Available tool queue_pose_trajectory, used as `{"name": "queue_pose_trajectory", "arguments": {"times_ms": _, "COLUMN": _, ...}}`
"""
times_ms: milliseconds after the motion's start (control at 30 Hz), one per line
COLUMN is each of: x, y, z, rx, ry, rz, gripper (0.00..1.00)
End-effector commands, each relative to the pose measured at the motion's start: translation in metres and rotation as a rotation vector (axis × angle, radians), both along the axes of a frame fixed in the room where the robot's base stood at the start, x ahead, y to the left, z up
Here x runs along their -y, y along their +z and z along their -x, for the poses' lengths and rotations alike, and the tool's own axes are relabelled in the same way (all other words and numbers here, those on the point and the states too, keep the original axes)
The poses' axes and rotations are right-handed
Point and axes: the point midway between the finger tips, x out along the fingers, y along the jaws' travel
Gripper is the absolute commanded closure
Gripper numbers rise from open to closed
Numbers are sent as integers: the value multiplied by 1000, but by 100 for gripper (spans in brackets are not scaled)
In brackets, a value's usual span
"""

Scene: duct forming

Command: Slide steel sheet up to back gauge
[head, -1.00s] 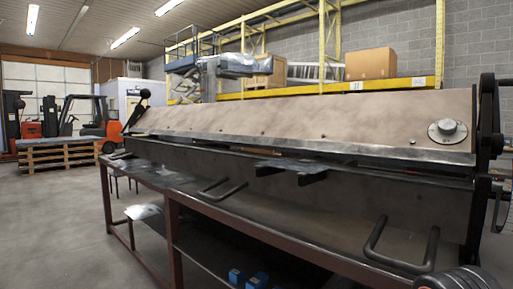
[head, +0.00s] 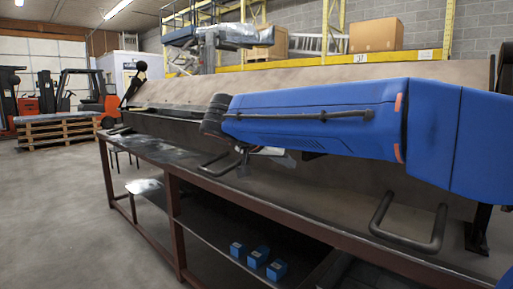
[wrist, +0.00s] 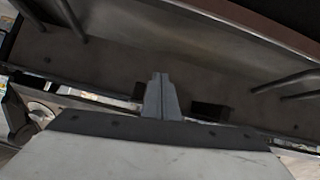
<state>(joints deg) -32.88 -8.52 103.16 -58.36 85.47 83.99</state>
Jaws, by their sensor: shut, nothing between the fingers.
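The sheet-bending brake (head: 175,92), a long machine with a beige upper beam, runs across the head view. My blue arm reaches over it from the right. My gripper (wrist: 159,78) shows in the wrist view as grey fingers held together, with nothing between them. It sits between two dark support bars (wrist: 210,112), beside the beam's dark edge (wrist: 150,129). A small pale patch (head: 270,151) below my arm in the head view may be part of the steel sheet. The sheet is otherwise hidden, and I cannot make it out in the wrist view. The back gauge is not visible.
Bar handles (head: 403,238) stick out from the brake's front apron. Three blue boxes (head: 258,256) sit on the shelf below. Forklifts (head: 80,100) and a pallet (head: 60,130) stand at far left. The floor (head: 70,220) at left is clear.

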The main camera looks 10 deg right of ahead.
Motion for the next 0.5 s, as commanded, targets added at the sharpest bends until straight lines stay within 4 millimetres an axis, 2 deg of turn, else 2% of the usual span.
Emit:
{"name": "queue_pose_trajectory", "arguments": {"times_ms": 33, "x": -13, "y": 10, "z": -10, "rx": 46, "ry": -12, "rz": 8, "gripper": 100}}
{"name": "queue_pose_trajectory", "arguments": {"times_ms": 200, "x": -35, "y": 31, "z": -24, "rx": 157, "ry": -53, "rz": 18, "gripper": 100}}
{"name": "queue_pose_trajectory", "arguments": {"times_ms": 333, "x": -37, "y": 35, "z": -28, "rx": 181, "ry": -62, "rz": 20, "gripper": 100}}
{"name": "queue_pose_trajectory", "arguments": {"times_ms": 500, "x": -27, "y": 35, "z": -34, "rx": 180, "ry": -63, "rz": 19, "gripper": 100}}
